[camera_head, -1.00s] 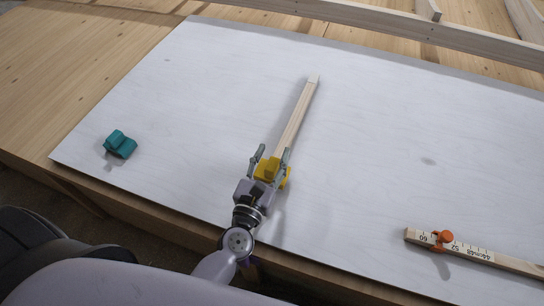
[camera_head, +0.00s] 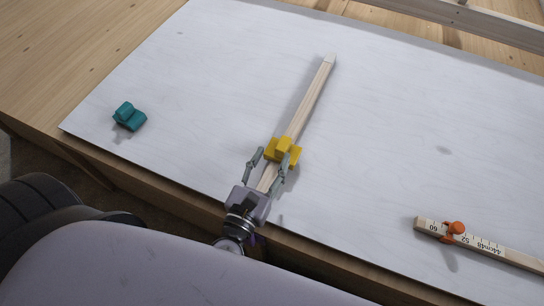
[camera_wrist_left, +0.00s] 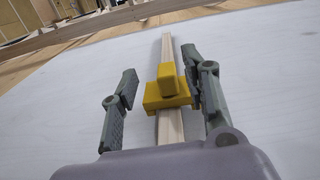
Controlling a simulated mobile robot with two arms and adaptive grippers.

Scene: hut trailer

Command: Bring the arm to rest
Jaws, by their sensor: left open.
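My left gripper (camera_head: 267,170) is open at the near edge of the white board (camera_head: 390,120). Its fingers stand on either side of a wooden stick (camera_head: 312,95), just short of a yellow block-like piece (camera_head: 283,151) on that stick. In the left wrist view the yellow piece (camera_wrist_left: 167,90) sits on the stick ahead, between the spread fingers (camera_wrist_left: 162,100), and nothing is gripped. The near end of the stick is hidden by the gripper. My right gripper is not in view.
A teal piece (camera_head: 129,117) lies at the board's left. A wooden stick with a number scale (camera_head: 490,246) and an orange piece (camera_head: 455,230) lie at the right. Wooden beams (camera_head: 450,18) run along the back. The board's middle right is clear.

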